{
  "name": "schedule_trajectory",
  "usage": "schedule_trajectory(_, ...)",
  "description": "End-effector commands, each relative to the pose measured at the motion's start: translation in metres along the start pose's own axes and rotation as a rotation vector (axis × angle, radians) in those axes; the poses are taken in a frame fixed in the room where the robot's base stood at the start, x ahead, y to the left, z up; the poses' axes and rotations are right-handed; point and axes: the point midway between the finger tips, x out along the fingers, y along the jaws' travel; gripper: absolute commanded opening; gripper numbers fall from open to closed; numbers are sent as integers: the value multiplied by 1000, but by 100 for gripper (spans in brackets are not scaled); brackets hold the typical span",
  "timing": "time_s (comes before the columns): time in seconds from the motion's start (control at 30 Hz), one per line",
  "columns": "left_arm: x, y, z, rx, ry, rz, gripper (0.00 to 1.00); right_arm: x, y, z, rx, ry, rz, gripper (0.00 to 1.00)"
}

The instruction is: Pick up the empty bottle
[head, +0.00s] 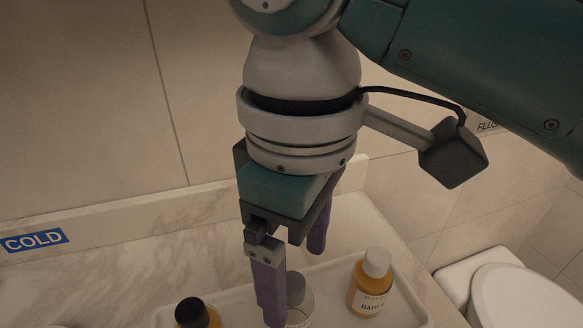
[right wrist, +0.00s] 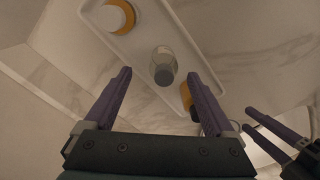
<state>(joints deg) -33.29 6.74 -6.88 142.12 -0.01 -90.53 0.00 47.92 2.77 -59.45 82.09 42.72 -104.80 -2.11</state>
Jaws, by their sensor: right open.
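The empty bottle (head: 302,297) is clear with a grey cap and a pale label. It stands on a white tray (head: 408,297), partly hidden behind a finger in the head view. The right wrist view shows this clear bottle (right wrist: 163,70) from above, between and beyond the fingertips. My right gripper (head: 296,285) is open and empty, pointing down over the tray, its purple fingers apart in the right wrist view (right wrist: 158,74).
An orange bath bottle with a white cap (head: 368,288) stands right of the clear bottle. A dark-capped orange bottle (head: 193,313) stands to its left, near one finger in the right wrist view (right wrist: 187,97). A tiled wall rises behind; a toilet (head: 515,295) is at right.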

Motion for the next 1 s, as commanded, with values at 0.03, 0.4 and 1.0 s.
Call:
schedule_trajectory(0.03, 1, 0, 0, -2, 1, 1, 50, 5, 0, 0, 0, -1, -1, 89)
schedule_trajectory(0.4, 9, 1, 2, -3, 2, 2, 50, 53, -6, -3, 2, 0, 1, 89)
schedule_trajectory(1.0, 9, -2, 3, 7, 0, -5, 50, 55, -6, -3, 0, 2, 2, 51)
